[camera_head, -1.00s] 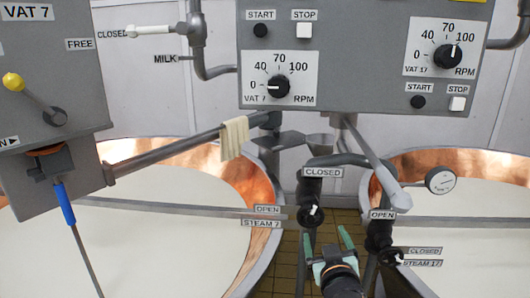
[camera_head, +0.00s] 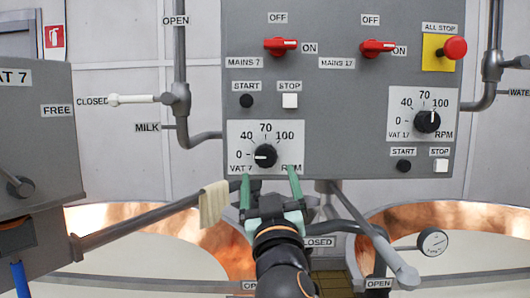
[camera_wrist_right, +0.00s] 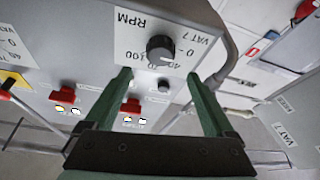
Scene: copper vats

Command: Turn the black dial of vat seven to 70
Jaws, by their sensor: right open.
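The black dial of vat seven (camera_head: 265,156) sits on a white scale plate (camera_head: 290,158) marked 0, 40, 70, 100 and RPM. Its white mark points left, at about 0. My right gripper (camera_head: 269,176) is open just below the dial in the head view, its two green fingers pointing up at the panel. In the right wrist view the dial (camera_wrist_right: 160,48) lies ahead of the open fingertips (camera_wrist_right: 159,74), roughly centred between them. The fingers appear apart from the dial. My left gripper is not in view.
A similar vat 17 dial (camera_head: 427,121) is at the right. START (camera_head: 246,101) and STOP (camera_head: 290,100) buttons, red mains switches (camera_head: 280,46) and a red all-stop button (camera_head: 455,48) share the panel. A cloth (camera_head: 214,203) hangs on a pipe at lower left.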

